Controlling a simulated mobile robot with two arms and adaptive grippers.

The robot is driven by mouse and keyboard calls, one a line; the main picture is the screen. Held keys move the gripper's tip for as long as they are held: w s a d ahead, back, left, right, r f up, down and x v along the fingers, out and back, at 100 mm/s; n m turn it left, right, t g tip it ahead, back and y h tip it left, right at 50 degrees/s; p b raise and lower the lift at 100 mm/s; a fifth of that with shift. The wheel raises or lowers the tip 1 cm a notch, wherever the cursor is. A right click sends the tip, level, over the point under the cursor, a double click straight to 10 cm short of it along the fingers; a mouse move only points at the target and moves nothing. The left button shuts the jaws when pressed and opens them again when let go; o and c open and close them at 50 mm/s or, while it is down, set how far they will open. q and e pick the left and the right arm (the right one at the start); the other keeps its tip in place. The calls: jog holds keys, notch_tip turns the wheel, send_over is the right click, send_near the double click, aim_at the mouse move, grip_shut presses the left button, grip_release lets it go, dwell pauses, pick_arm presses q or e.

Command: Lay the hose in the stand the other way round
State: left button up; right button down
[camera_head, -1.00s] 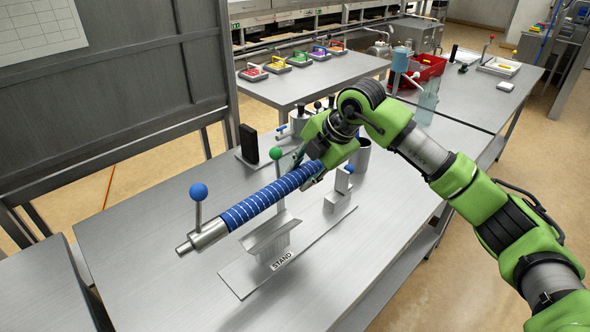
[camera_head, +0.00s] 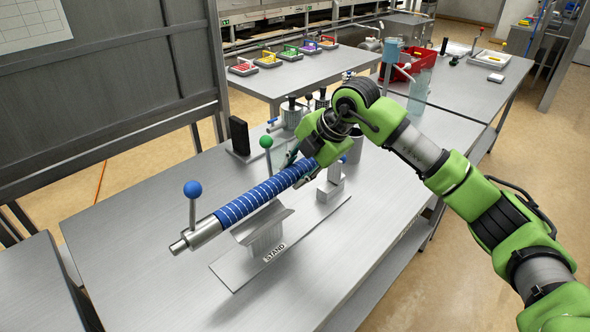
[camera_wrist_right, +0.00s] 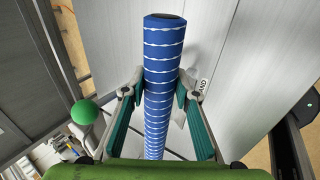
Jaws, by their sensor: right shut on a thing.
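The blue hose (camera_head: 260,195) with white rings lies aslant over the stand (camera_head: 232,268) in the head view. In the right wrist view, my right gripper's fingers (camera_wrist_right: 159,88) press both sides of the hose (camera_wrist_right: 160,60), and a dark-capped end shows. The front cradle (camera_head: 263,225) is under the hose; whether they touch is unclear. The rear support (camera_head: 328,188) is partly hidden. My left gripper is out of view.
A green ball (camera_head: 266,142) on a post stands just behind the hose, close to my right gripper. A black block (camera_head: 239,136) and metal canisters stand farther back. The table's left part (camera_head: 130,225) is bare.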

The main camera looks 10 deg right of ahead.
notch_tip(320, 180, down, 4)
jog(key=shift+r+b, duration=0.15)
jog(key=shift+b, duration=1)
jog(key=shift+f+b, duration=0.65)
jog(key=shift+f, duration=0.35)
jog(key=shift+f+b, duration=0.35)
jog(key=shift+f, duration=0.15)
jog(key=c, duration=2)
grip_release()
jog(key=shift+o, duration=0.8)
jog(key=o, duration=0.6)
jog(key=shift+f, duration=0.1)
